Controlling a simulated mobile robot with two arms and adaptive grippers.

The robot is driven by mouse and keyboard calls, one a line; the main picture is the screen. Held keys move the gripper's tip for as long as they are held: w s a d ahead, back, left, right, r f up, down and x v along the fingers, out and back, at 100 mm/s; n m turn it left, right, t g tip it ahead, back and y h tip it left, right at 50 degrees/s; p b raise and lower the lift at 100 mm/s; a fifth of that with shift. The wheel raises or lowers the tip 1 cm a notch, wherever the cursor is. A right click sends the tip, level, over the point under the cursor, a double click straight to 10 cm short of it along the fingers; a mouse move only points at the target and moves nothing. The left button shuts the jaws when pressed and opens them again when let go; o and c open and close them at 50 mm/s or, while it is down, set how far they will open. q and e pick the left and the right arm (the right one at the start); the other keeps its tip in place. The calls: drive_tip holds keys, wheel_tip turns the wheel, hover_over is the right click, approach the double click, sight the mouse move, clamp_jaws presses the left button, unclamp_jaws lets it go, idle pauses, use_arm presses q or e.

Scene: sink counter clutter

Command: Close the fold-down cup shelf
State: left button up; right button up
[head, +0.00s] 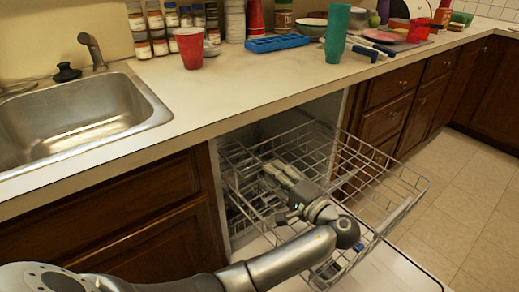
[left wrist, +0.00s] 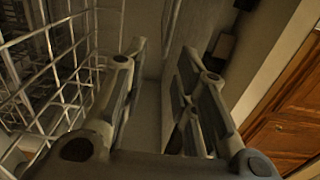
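The dishwasher's upper wire rack (head: 398,200) is pulled out under the counter. I cannot tell for sure which wires are the fold-down cup shelf; its position is unclear. My left gripper (head: 278,170) reaches in over the rack, pointing toward the dishwasher's interior. In the left wrist view my left gripper (left wrist: 160,85) has its two fingers apart, with nothing clearly held between them. Rack wires (left wrist: 62,70) stand to the left of the fingers there. My arm hides part of the rack. My right gripper is not in view.
The dishwasher door (head: 400,272) is folded down below the rack. The counter edge (head: 250,118) runs just above the opening. A red cup (head: 189,47), a blue tray (head: 277,43) and a teal cup (head: 337,35) stand on the counter. Wooden cabinets (head: 388,118) flank the opening.

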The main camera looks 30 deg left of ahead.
sight(252, 155)
use_arm(q)
drive_tip(key=b+x, duration=0.1)
drive_tip(key=x, duration=0.9)
drive_tip(key=shift+s+a+r, duration=0.15)
drive_tip(key=shift+a+r, duration=0.05)
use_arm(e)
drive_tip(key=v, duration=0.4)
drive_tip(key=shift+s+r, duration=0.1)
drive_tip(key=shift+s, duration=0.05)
use_arm(q)
clamp_jaws()
